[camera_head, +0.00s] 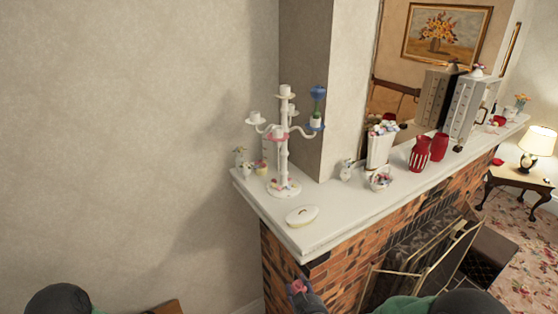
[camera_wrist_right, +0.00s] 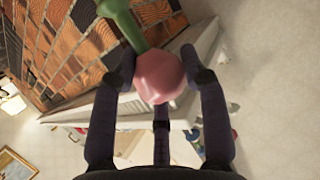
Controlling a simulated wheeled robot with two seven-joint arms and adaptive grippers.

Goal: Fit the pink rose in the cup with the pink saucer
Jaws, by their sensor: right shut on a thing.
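The pink rose (camera_head: 298,287) is in my right gripper (camera_head: 303,294), low in front of the mantel's near end in the head view. In the right wrist view the fingers close around the pink bloom (camera_wrist_right: 160,78), and its green stem (camera_wrist_right: 122,22) sticks out past them. A white candelabrum (camera_head: 284,150) stands upright on the mantel, with several cups on saucers. My left gripper is out of view.
The white mantel (camera_head: 335,212) has an oval lidded dish (camera_head: 302,216) at its front edge. Small figurines stand by the candelabrum, with a white vase (camera_head: 379,148) and red vases (camera_head: 419,154) farther right. A brass fire screen (camera_head: 425,262) stands below.

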